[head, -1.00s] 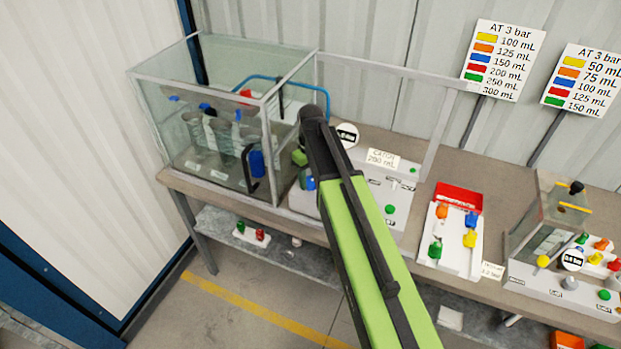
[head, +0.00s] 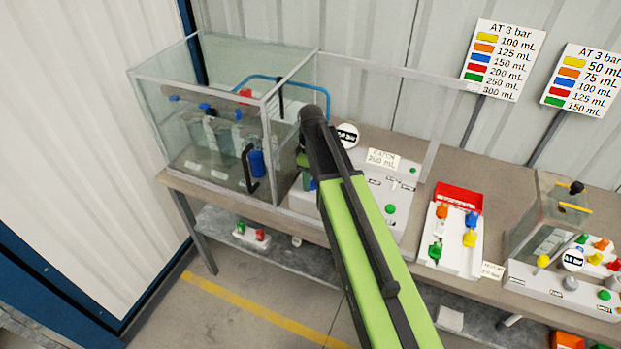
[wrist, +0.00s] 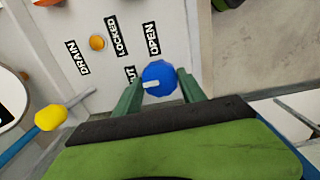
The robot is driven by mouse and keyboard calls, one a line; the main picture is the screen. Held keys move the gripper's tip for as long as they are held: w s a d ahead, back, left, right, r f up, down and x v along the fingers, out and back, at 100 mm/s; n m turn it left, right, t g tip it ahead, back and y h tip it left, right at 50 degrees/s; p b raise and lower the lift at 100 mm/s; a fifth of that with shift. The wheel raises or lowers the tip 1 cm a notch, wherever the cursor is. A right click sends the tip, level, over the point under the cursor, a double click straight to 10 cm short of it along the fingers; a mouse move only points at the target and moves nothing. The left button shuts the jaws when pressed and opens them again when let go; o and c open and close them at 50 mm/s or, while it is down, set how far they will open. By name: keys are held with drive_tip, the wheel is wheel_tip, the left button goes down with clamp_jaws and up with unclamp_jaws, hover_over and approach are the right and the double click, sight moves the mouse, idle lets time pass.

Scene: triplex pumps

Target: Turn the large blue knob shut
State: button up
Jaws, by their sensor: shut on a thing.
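The large blue knob (wrist: 158,74) shows in the wrist view on a pale panel, with a short white mark on its left side. My gripper (wrist: 160,88) has one green finger on each side of the knob and is shut on it. The OPEN label (wrist: 153,39) is just above the knob. The SHUT label (wrist: 131,76) is to its left, partly hidden by a finger. In the head view my gripper (head: 308,172) is low beside the glass tank, mostly hidden behind my arm, and the knob is hidden there.
The wrist view also shows an orange button (wrist: 97,43) and a yellow knob (wrist: 49,117) to the left. In the head view, the glass tank (head: 185,150) is left of my arm. A tray with coloured parts (head: 455,250) and a smaller pump (head: 560,285) stand to the right.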

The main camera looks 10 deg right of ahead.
drive_tip(key=o, duration=1.4)
wheel_tip(320, 180, up, 17)
drive_tip(key=p, duration=1.7)
drive_tip(key=shift+r, duration=0.2)
